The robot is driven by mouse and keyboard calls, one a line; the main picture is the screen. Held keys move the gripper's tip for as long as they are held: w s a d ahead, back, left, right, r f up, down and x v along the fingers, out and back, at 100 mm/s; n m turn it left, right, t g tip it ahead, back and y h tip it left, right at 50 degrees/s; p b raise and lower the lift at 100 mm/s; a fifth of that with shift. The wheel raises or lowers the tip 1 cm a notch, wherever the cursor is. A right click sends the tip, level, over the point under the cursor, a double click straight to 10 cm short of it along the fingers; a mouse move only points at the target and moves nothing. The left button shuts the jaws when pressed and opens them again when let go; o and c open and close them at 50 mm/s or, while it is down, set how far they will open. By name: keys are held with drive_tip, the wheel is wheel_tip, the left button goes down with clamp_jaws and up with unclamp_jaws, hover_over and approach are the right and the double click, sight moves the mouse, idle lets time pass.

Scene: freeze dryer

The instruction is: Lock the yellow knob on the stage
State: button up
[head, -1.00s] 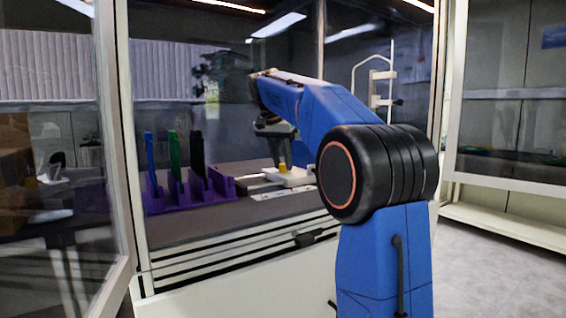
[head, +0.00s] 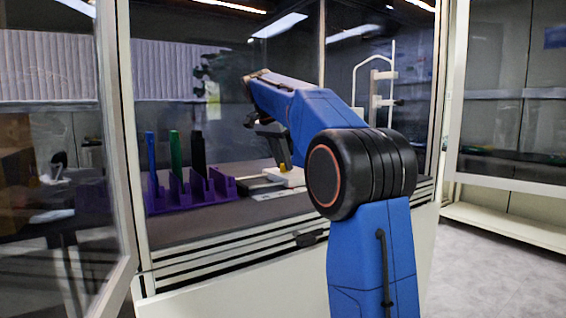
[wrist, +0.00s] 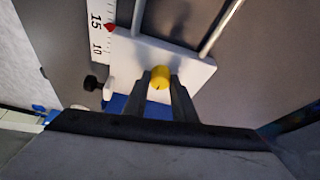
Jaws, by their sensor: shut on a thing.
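The yellow knob (wrist: 160,77) stands on the white stage (wrist: 190,62), which has two metal rods. My gripper (wrist: 161,92) has one dark finger on each side of the knob and is shut on it. In the head view, the knob (head: 283,167) is a small yellow spot above the white stage (head: 292,178). My gripper (head: 280,158) reaches down to it from above, tilted. My arm hides part of the stage there.
A purple rack (head: 212,188) holding blue, green and black upright pieces stands left of the stage. A glass door (head: 55,230) stands at the left.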

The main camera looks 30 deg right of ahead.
drive_tip(key=o, duration=1)
drive_tip(key=shift+o, duration=0.2)
drive_tip(key=w+v, duration=0.1)
drive_tip(key=v, duration=1.1)
drive_tip(key=shift+s, duration=0.45)
drive_tip(key=shift+s, duration=0.1)
